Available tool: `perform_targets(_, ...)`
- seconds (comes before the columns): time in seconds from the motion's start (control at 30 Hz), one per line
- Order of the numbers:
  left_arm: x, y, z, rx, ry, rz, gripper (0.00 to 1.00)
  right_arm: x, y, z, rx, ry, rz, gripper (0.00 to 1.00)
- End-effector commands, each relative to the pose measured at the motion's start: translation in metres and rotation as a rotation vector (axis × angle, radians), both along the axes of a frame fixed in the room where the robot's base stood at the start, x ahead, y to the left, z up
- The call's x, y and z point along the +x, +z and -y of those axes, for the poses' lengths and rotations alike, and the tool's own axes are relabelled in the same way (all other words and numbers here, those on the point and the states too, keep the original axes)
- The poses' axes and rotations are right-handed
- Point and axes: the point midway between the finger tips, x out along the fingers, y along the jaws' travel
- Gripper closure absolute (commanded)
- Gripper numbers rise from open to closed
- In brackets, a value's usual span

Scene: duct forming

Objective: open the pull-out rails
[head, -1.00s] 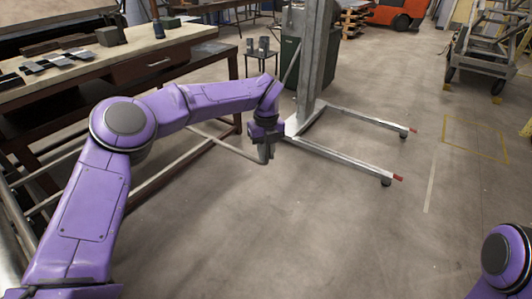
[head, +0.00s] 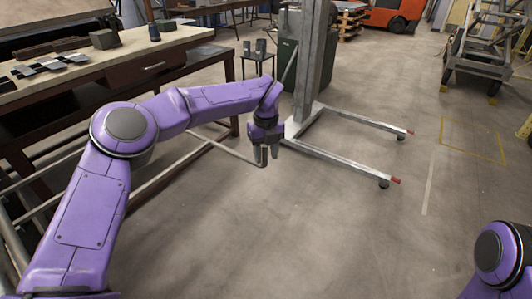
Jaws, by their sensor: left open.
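A thin grey tubular rail (head: 236,153) sticks out low from under the workbench, with its outer end close to my left gripper. Another grey tube (head: 168,178) slants down to the left beside my left arm. My left gripper (head: 268,158) points down over the floor with its two fingers apart and nothing seen between them. One finger overlaps the rail's outer end in the head view; I cannot tell whether they touch. My left arm hides parts of the tubes. My right gripper is out of view; only part of my right arm shows at the lower right.
A workbench (head: 190,37) with a drawer and metal pieces stands at the upper left. A metal stand (head: 312,62) with low legs (head: 340,163) is just beyond my left gripper. A green bin (head: 288,60) stands behind it. The floor in front is clear.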

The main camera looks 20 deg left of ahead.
Motion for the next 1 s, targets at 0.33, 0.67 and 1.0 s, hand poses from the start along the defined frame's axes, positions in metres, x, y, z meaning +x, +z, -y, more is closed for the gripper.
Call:
perform_targets(0.33,0.002,0.07,0.001,0.001,0.002,0.004,0.56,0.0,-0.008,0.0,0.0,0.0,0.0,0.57)
perform_targets(0.67,0.002,0.104,0.0,0.001,0.001,0.001,0.56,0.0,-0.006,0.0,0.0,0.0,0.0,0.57)
perform_targets(1.0,0.002,0.104,0.0,0.001,0.0,0.0,0.56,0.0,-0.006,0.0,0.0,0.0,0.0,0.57)
